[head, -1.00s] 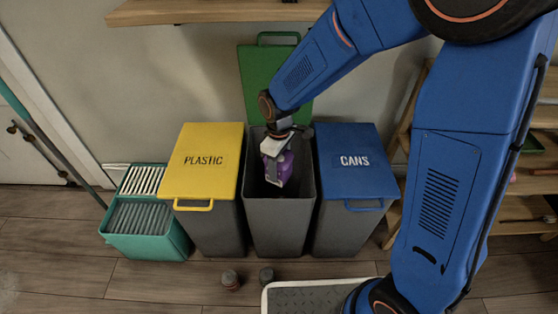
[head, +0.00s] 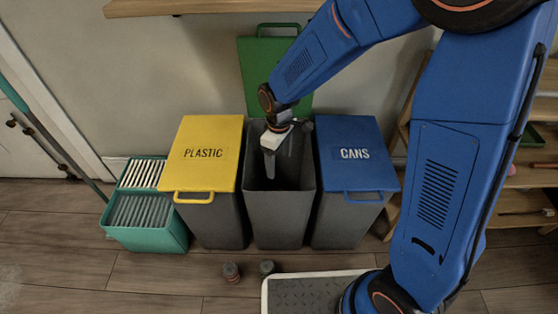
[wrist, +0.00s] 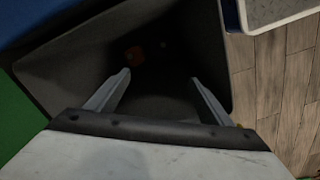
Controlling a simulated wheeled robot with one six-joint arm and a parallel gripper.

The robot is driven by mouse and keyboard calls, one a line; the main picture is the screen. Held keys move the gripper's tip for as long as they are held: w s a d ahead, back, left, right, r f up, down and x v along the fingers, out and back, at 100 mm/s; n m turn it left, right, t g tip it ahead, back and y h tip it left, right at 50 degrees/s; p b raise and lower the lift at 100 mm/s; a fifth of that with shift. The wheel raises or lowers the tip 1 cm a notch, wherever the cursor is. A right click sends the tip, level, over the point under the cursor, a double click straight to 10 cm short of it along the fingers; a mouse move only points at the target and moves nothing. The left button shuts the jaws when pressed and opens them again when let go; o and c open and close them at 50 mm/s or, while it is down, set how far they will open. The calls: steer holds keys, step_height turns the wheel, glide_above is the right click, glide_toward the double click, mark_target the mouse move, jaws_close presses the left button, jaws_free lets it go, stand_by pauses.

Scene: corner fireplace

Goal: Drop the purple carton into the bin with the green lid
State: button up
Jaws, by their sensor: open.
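The bin with the green lid (head: 256,75) stands in the middle with its lid raised against the wall and its grey body (head: 280,222) open at the top. My gripper (head: 270,172) points down into the bin's mouth, with its fingers inside the rim. In the wrist view my gripper (wrist: 160,77) has its two fingers spread apart with nothing between them. The purple carton shows in neither current view. The bin's dark inside fills much of the wrist view, with a small dim orange-red thing (wrist: 135,56) deep in it.
A yellow-lidded PLASTIC bin (head: 212,155) stands close on the left, a blue-lidded CANS bin (head: 355,165) close on the right. A teal crate (head: 150,238) is at far left. A wooden shelf (head: 210,7) overhangs.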

step_height(320, 180, up, 11)
steer(key=s+d+r+m+t, duration=0.1)
steer(key=s+d+r+m, duration=0.2)
steer(key=d+r, duration=0.35)
steer(key=s+d+r+m+t, duration=0.1)
steer(key=s+d+r+m, duration=0.2)
steer(key=d, duration=0.6)
steer(key=s+d+r+m+t, duration=0.1)
steer(key=s+d+m, duration=0.4)
steer(key=s+d, duration=0.6)
steer(key=s+t, duration=0.1)
steer(key=s, duration=0.2)
steer(key=shift+s+d+r+m+t, duration=0.2)
steer(key=shift+s+d+m+t, duration=0.05)
steer(key=shift+s+m+t, duration=0.15)
